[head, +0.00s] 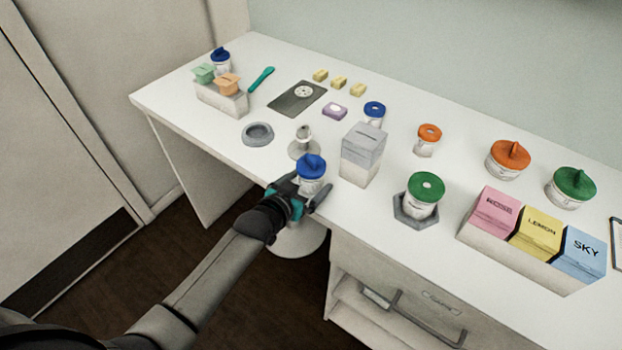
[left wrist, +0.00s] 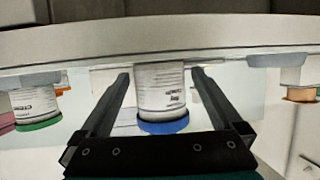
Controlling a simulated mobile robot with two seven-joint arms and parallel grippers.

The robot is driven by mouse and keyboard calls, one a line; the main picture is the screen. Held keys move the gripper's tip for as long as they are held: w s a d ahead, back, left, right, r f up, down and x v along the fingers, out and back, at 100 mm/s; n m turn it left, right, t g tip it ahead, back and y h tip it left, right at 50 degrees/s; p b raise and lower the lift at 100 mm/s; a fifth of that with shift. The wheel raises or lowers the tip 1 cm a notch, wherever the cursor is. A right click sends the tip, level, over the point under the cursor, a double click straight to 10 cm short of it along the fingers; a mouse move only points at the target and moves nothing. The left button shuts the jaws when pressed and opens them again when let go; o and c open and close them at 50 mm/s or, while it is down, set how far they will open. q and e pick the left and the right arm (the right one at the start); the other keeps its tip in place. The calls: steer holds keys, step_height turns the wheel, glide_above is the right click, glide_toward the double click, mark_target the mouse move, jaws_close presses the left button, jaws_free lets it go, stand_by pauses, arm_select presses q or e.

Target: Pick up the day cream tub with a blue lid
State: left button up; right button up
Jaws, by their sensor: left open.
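A white tub with a blue lid (head: 311,172) stands near the front edge of the white table. My left gripper (head: 304,192) reaches it from the front and is open, with its fingers on either side of the tub. In the left wrist view the same tub (left wrist: 161,92) appears upside down between the two open fingers, with dark print on its label. I cannot tell whether either finger touches it. Two other blue-lidded tubs show: one (head: 374,113) behind the grey-topped box, one (head: 221,62) at the far left corner. My right gripper is not in view.
A small metal stand (head: 304,145) is just behind the tub, and a grey-topped box (head: 362,155) is close to its right. A green-lidded tub (head: 426,188) sits in a grey hexagonal holder further right. A round stool (head: 298,241) is below the table edge.

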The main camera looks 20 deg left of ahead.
arm_select(q)
steer(key=shift+w, duration=0.1)
jaws_close()
stand_by(0.8)
